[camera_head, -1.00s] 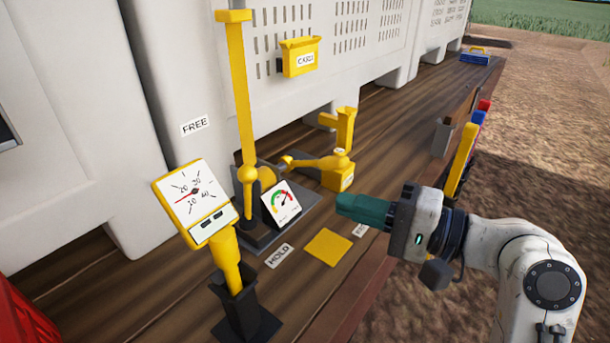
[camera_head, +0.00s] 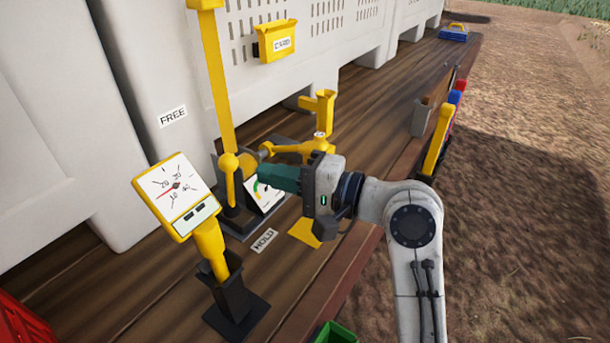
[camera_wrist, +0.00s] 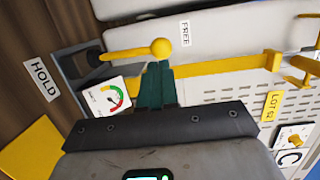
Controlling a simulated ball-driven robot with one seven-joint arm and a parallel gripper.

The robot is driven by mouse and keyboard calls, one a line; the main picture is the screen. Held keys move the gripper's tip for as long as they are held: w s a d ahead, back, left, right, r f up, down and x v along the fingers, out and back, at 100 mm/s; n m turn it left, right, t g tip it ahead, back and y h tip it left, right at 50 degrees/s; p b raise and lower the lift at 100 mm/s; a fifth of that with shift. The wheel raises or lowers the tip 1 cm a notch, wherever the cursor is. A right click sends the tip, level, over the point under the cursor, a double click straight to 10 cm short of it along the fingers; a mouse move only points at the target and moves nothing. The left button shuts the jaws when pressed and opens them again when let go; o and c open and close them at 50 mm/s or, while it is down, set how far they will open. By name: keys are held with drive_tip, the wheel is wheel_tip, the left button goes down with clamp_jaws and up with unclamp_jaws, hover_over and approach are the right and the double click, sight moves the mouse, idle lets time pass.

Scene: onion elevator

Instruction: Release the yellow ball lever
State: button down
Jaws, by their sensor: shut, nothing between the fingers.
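The yellow ball lever (camera_head: 228,163) stands close to upright in its dark slotted base, its round knob at the top. In the wrist view the knob (camera_wrist: 160,48) is just beyond my fingertips, and its rod runs left into the base. My gripper (camera_head: 262,178) has green fingers, shut with nothing between them, pointing left toward the lever. In the wrist view the fingertips (camera_wrist: 158,66) are very near the knob; I cannot tell whether they touch. A HOLD label (camera_head: 265,240) lies on the near side of the base, and a FREE label (camera_head: 172,116) is on the white bin behind.
A dial on a yellow post (camera_head: 180,195) stands left of the lever. A coloured gauge (camera_head: 264,196) sits beside the base, partly behind my gripper. A yellow fixture (camera_head: 318,105) and card box (camera_head: 276,42) are farther back.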

sight(237, 166)
drive_tip(key=shift+p+x, duration=0.35)
drive_tip(key=shift+x, duration=1.65)
